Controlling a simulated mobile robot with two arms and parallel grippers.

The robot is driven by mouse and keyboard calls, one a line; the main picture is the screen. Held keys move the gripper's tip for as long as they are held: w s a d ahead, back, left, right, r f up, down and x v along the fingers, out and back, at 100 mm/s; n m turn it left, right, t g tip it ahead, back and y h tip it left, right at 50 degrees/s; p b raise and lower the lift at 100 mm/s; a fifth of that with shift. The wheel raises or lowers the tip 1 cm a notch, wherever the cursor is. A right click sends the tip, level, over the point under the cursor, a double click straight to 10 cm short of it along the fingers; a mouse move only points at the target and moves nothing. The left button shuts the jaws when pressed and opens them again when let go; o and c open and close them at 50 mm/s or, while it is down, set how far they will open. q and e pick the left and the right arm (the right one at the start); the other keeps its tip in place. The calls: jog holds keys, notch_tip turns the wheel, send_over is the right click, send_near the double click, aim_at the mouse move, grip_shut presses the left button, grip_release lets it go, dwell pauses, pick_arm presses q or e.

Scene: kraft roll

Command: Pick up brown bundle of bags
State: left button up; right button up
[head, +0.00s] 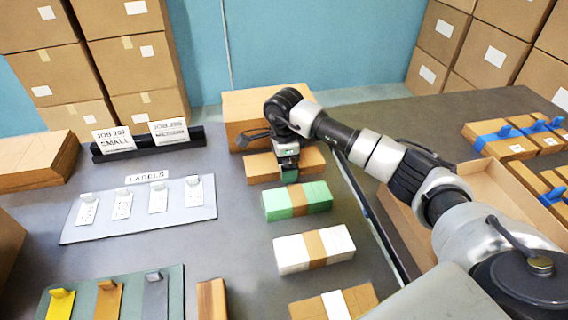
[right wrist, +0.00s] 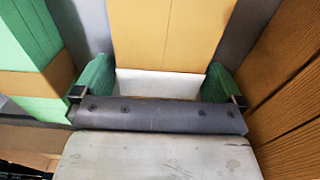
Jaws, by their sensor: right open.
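A brown bundle of bags (head: 262,168) lies on the grey table in front of a large brown box. My right gripper (head: 289,172) is over this bundle, pointing down. In the right wrist view the bundle (right wrist: 168,35) shows a white band across it. The open green fingertips of my right gripper (right wrist: 160,82) are on either side of the white band, with slim gaps. Whether they reach below the bundle's top is unclear. Another brown bundle with a white band (head: 361,298) lies at the front edge of the head view. My left gripper is not in view.
A green bundle (head: 297,200) and a white bundle (head: 314,249) with brown bands lie in front. The brown box (head: 240,108) stands close behind. An open carton (head: 485,185) is at right. A label board (head: 140,211) lies left.

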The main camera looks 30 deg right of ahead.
jog(key=c, duration=0.9)
jog(key=shift+c, duration=0.2)
